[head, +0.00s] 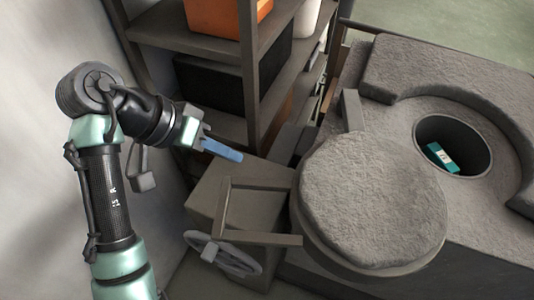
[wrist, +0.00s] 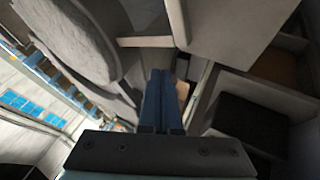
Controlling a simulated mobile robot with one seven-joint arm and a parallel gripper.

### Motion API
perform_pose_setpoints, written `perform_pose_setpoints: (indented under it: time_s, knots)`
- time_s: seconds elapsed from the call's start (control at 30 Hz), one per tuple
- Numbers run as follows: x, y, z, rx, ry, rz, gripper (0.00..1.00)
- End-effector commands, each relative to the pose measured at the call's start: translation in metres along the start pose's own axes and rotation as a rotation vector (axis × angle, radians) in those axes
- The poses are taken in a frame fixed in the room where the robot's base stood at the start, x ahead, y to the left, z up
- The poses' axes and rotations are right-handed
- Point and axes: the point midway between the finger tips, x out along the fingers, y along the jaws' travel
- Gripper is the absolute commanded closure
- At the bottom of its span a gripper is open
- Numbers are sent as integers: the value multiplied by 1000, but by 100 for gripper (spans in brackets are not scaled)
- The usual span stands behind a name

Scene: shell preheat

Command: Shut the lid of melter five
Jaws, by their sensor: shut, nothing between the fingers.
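The melter (head: 440,245) is a grey, rough-topped block at the right in the head view. Its round opening (head: 453,135) is uncovered, and a teal and white item (head: 441,157) lies inside. The thick round lid (head: 372,200) is swung out to the left of the opening, with an arm and a handwheel (head: 222,254) on its left side. No number is readable. My gripper (head: 236,154) is shut and empty, left of the lid and apart from it. Its blue fingers also show together in the wrist view (wrist: 161,95).
A shelf rack (head: 250,75) stands behind my gripper, holding an orange bin (head: 228,15) and a black box (head: 215,82). A pale wall (head: 35,130) is at the left. A raised curved rim (head: 440,65) borders the opening's far side.

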Motion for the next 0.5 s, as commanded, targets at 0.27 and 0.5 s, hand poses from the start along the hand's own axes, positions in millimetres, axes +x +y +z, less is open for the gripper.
perform_pose_setpoints:
  time_s: [0.27, 0.5]
  knots:
    - [40, 1, 2, 4, -4, 7, 100]
    - [82, 3, 0, -1, -6, 6, 100]
